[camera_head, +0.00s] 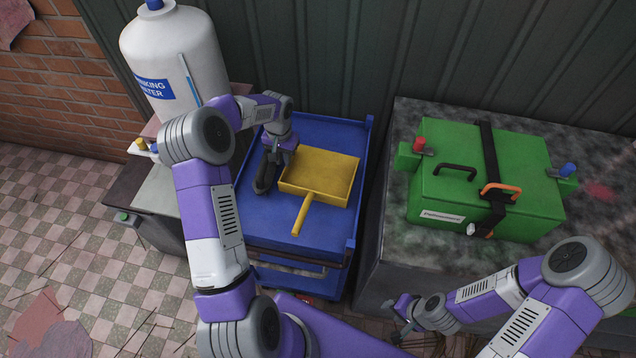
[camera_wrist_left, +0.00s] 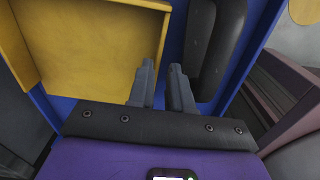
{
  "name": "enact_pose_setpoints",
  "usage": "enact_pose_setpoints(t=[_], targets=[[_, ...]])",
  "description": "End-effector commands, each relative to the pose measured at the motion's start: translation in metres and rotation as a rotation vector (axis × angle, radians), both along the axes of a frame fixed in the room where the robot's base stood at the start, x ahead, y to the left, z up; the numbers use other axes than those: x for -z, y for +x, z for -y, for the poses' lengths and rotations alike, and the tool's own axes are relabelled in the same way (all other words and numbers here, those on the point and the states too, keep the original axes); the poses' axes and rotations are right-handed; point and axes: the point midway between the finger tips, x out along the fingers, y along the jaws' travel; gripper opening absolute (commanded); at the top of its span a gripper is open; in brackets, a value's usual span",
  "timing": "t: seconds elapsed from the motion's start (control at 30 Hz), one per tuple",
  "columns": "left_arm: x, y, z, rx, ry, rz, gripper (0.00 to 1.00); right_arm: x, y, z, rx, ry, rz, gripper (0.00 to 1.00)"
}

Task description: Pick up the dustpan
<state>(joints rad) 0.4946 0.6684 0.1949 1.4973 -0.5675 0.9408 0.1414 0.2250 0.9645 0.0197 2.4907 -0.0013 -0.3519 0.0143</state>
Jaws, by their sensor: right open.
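The yellow dustpan (camera_head: 325,175) lies on the blue cart's top tray (camera_head: 335,135), its handle (camera_head: 303,214) pointing toward me. In the left wrist view, the dustpan (camera_wrist_left: 85,45) fills the upper left. My left gripper (camera_head: 285,162) is low at the dustpan's left side. Its fingers (camera_wrist_left: 162,68) are apart, near the dustpan's side edge, with blue showing between them. I cannot tell whether they touch the dustpan. My right gripper (camera_head: 402,318) is open and empty, in front of the grey stone-topped counter, far from the dustpan.
A dark oblong object (camera_head: 263,182) lies left of the dustpan; it also shows in the left wrist view (camera_wrist_left: 215,50). A green box (camera_head: 480,185) with a black strap stands on the counter (camera_head: 405,240) at right. A white water tank (camera_head: 180,65) stands at back left.

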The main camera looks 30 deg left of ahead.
Motion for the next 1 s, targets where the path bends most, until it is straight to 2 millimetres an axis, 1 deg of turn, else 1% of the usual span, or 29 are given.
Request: enact_pose_setpoints(t=[0.03, 0.17, 0.33, 0.43, 0.5, 0.67, 0.8, 1.0], targets=[[0.006, 0.0, 0.0, 0.0, -0.001, -0.001, 0.19, 0.002, 0.0, 0.0, 0.0, 0.0, 0.0, 0.43], [0.017, 0.0, 0.0, 0.0, -0.001, -0.002, 0.19, 0.005, 0.0, 0.0, 0.0, 0.0, 0.0, 0.43], [0.044, 0.001, 0.002, 0.0, -0.002, -0.002, 0.19, 0.014, 0.0, 0.0, 0.0, 0.0, 0.0, 0.43], [0.055, 0.001, 0.001, -0.002, -0.001, -0.001, 0.19, 0.016, 0.0, 0.0, 0.0, 0.0, 0.0, 0.43], [0.058, 0.002, 0.001, -0.001, -0.001, 0.0, 0.19, 0.017, 0.0, 0.0, 0.0, 0.0, 0.0, 0.43], [0.057, 0.002, 0.001, -0.001, -0.001, 0.001, 0.19, 0.016, 0.0, 0.0, 0.0, 0.0, 0.0, 0.43], [0.056, 0.002, 0.001, -0.001, -0.001, 0.001, 0.0, 0.016, 0.0, 0.0, 0.0, 0.0, 0.0, 0.43], [0.056, 0.002, 0.001, -0.001, -0.001, 0.001, 0.0, 0.016, 0.0, 0.0, 0.0, 0.0, 0.0, 0.43]])
